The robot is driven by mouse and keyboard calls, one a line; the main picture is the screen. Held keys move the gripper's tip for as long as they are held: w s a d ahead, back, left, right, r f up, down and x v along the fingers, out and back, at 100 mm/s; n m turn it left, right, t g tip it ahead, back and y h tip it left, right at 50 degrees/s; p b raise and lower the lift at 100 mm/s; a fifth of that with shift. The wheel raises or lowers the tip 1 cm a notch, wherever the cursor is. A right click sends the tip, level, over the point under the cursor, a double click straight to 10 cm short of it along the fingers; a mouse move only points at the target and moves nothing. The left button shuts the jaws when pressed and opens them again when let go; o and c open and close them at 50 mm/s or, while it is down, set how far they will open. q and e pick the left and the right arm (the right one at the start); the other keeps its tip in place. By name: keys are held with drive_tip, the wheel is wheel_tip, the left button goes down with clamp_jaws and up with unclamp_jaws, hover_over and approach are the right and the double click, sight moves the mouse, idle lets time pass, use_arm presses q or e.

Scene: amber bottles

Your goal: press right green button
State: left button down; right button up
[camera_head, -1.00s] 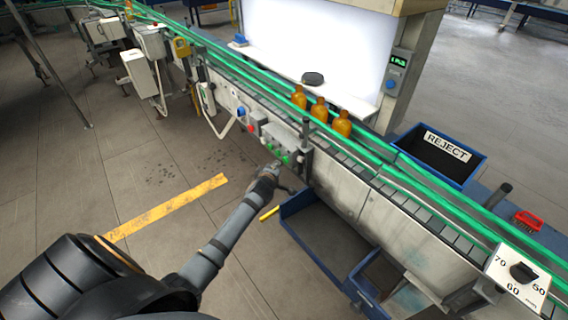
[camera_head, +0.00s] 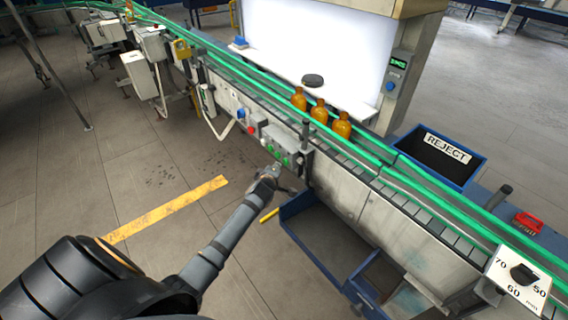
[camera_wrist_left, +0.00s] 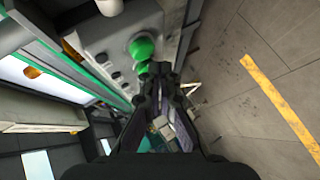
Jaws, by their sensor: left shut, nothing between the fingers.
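A grey control box (camera_head: 262,137) is fixed to the near side of the conveyor. Its lower face carries green buttons; the right green button (camera_head: 286,161) sits near the box's right end. My left gripper (camera_head: 279,168) is just below and in front of the green buttons, shut and empty. In the left wrist view, a large green button (camera_wrist_left: 142,48) shows beyond the fingertips (camera_wrist_left: 157,72). Another green button (camera_wrist_left: 143,68) is partly hidden by the fingers. I cannot tell whether the fingers touch a button. My right gripper is not in view.
Several amber bottles (camera_head: 319,111) stand on the green-railed conveyor (camera_head: 375,160). A red button (camera_head: 251,129) and a blue knob (camera_head: 241,113) sit to the left on the box. A blue bin (camera_head: 305,222) lies below the conveyor. The floor (camera_head: 150,165) at left is clear.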

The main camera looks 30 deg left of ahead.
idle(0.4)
use_arm(q)
drive_tip(key=shift+w+d+b, duration=0.15)
drive_tip(key=shift+w+b, duration=0.15)
drive_tip(key=shift+w, duration=0.15)
drive_tip(key=shift+w+d+b, duration=0.15)
drive_tip(key=shift+w+b, duration=0.15)
drive_tip(key=shift+w, duration=0.1)
idle(0.6)
drive_tip(key=shift+s, duration=0.1)
drive_tip(key=shift+s+a+p, duration=0.3)
drive_tip(key=shift+s+p, duration=0.05)
drive_tip(key=shift+s, duration=0.4)
drive_tip(key=s, duration=0.1)
drive_tip(key=s+a+p, duration=0.1)
drive_tip(key=s, duration=0.1)
drive_tip(key=s+a, duration=0.1)
drive_tip(key=shift+s+p, duration=0.3)
